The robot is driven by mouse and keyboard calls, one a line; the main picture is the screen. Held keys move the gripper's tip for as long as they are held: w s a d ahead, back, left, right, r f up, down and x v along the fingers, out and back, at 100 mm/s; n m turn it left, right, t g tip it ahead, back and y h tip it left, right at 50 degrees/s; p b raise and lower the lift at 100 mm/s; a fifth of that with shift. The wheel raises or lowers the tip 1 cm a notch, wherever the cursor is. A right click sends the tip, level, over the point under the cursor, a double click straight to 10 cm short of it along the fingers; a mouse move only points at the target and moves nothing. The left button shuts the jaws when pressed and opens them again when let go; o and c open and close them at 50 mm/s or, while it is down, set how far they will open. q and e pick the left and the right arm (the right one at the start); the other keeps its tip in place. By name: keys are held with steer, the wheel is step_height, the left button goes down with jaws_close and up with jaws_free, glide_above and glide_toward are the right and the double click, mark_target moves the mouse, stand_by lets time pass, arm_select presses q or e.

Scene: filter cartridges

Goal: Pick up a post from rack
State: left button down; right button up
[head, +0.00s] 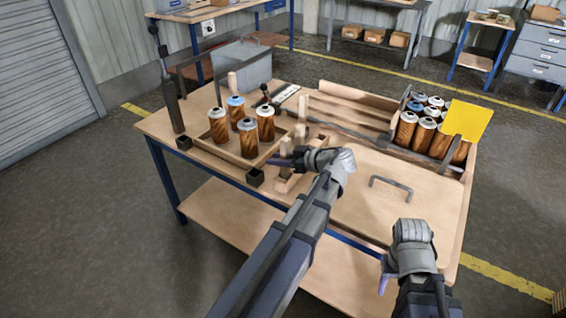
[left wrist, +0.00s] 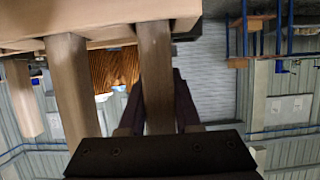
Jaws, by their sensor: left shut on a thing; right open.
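A small wooden rack (head: 287,184) stands near the table's front edge, with short square wooden posts (head: 285,148) upright in it. My left gripper (head: 277,162) is beside the rack, shut on one post (left wrist: 155,70). In the left wrist view this post runs between the two dark fingers and still meets the wooden block (left wrist: 100,9) at the top. Two other posts (left wrist: 72,85) show to its left. In the head view my gripper and wrist partly hide the rack. My right gripper (head: 383,280) is open and empty, low at the table's front right.
A crate of cartridges with a yellow card (head: 468,120) is at the right. A flat lid with a handle (head: 391,184) lies front right.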

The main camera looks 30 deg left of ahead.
step_height(320, 180, up, 10)
steer(key=p, duration=1)
